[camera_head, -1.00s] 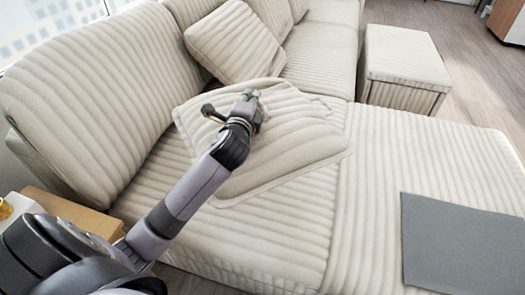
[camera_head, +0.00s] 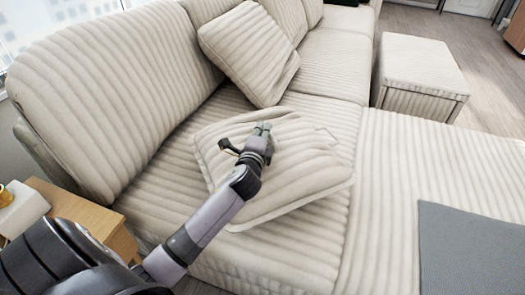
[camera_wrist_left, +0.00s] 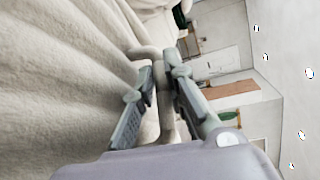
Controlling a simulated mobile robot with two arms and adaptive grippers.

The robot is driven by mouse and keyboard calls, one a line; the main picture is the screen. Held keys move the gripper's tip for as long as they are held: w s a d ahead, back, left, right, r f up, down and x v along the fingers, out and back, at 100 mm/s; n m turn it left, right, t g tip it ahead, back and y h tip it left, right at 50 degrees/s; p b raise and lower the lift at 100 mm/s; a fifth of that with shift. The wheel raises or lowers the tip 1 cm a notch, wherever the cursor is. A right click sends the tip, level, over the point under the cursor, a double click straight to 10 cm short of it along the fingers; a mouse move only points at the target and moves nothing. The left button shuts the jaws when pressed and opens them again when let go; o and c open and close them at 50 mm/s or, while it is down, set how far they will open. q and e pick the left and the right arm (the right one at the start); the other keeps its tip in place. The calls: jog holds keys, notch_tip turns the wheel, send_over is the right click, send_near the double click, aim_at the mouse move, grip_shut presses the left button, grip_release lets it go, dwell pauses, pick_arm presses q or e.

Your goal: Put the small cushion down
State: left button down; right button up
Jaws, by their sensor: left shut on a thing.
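The small cushion (camera_head: 300,180) is cream with ribbed stripes. In the head view it lies nearly flat over the sofa seat, slightly tilted; I cannot tell whether all of its underside touches the seat. My left gripper (camera_head: 262,135) is over the cushion's upper middle and is shut on a fold of its fabric. In the left wrist view the fingers (camera_wrist_left: 165,95) pinch a cream fold of the cushion (camera_wrist_left: 75,80), which fills the left side. My right gripper does not show.
The cream sofa (camera_head: 110,100) has a second cushion (camera_head: 250,52) leaning behind the small one. A grey cloth (camera_head: 470,245) lies on the chaise at right. An ottoman (camera_head: 420,70) stands beyond. A wooden side table (camera_head: 85,225) is at lower left. The chaise middle is clear.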

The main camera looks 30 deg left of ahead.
pick_arm(q)
jog(key=shift+f+b, duration=0.45)
jog(key=shift+f, duration=0.95)
notch_tip(320, 180, down, 3)
jog(key=shift+f+b, duration=0.1)
jog(key=shift+b, duration=0.7)
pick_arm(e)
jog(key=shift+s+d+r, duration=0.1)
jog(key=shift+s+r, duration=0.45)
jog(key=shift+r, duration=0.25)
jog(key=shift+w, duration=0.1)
pick_arm(q)
jog(key=c, duration=2)
grip_release()
jog(key=shift+f, duration=0.1)
jog(key=o, duration=0.4)
jog(key=shift+c, duration=0.2)
